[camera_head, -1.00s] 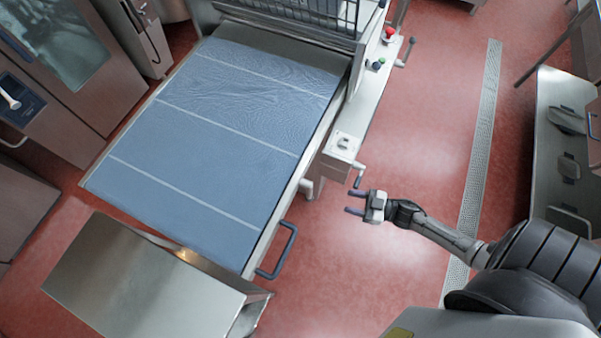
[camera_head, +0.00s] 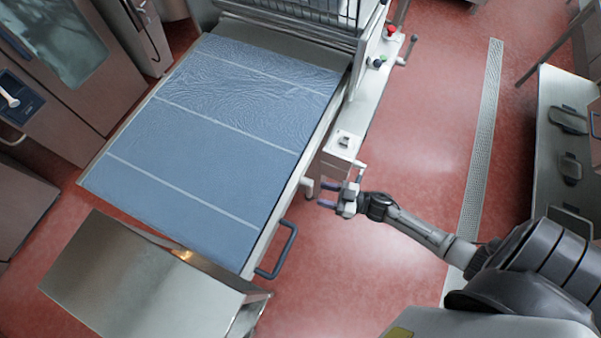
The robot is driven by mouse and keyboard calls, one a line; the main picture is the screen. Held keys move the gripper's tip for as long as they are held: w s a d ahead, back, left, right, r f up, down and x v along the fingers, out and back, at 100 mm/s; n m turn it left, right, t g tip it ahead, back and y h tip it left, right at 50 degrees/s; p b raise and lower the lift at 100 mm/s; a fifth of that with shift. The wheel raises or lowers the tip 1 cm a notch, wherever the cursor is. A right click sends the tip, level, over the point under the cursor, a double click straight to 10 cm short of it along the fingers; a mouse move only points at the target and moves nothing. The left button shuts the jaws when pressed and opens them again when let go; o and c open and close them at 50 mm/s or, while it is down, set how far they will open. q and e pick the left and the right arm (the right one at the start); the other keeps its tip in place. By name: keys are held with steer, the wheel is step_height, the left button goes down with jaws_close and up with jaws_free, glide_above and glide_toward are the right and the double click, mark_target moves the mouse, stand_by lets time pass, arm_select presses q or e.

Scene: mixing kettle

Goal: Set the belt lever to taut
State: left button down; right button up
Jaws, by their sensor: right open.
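The blue belt (camera_head: 215,125) with white cross lines lies on the machine bed. A small crank-like lever (camera_head: 360,170) sticks out from the grey box at the belt's right side; a bigger dark loop handle (camera_head: 289,240) sits at the belt's near right edge. Another small lever (camera_head: 408,49) is farther back. I cannot tell from labels which is the belt lever. My right gripper (camera_head: 327,195) is open and empty, its fingers pointing left, just below the grey box. Its body overlaps the lower end of the small lever in view; contact cannot be told. My left gripper is not in view.
A steel table (camera_head: 140,280) stands at the near left. A steel bench (camera_head: 550,150) stands at the right. The red floor between machine and bench is free.

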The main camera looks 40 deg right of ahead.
mark_target(310, 191)
steer(key=x, duration=0.5)
steer(key=shift+b, duration=0.4)
